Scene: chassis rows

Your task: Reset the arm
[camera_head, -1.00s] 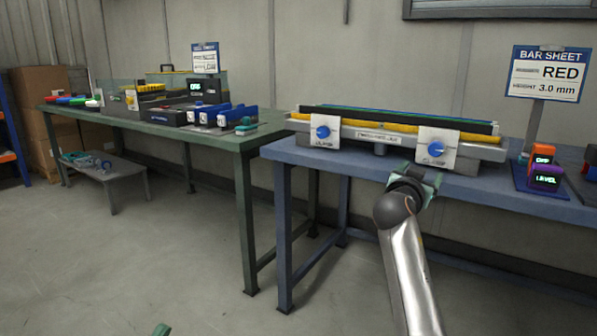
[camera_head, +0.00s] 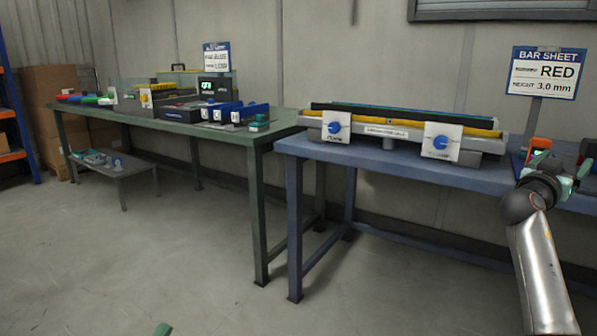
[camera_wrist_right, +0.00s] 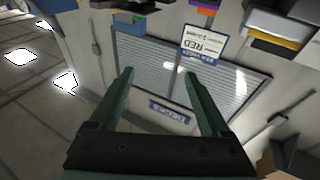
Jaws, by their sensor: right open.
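My right arm comes in at the right side of the head view, and its gripper (camera_head: 552,168) is in front of the right end of the blue bench. In the right wrist view the two green fingers of my right gripper (camera_wrist_right: 158,95) stand well apart with nothing between them. Only a small green tip of my left arm (camera_head: 162,329) shows at the bottom edge of the head view, and its fingers cannot be seen. The clamp fixture (camera_head: 395,133) with two blue knobs sits on the blue bench, left of my right gripper and apart from it.
The blue bench (camera_head: 440,179) carries the fixture and a sign reading BAR SHEET, RED, 3.0 mm (camera_head: 546,73). A green table (camera_head: 185,128) with several devices stands to the left. The floor in front is clear.

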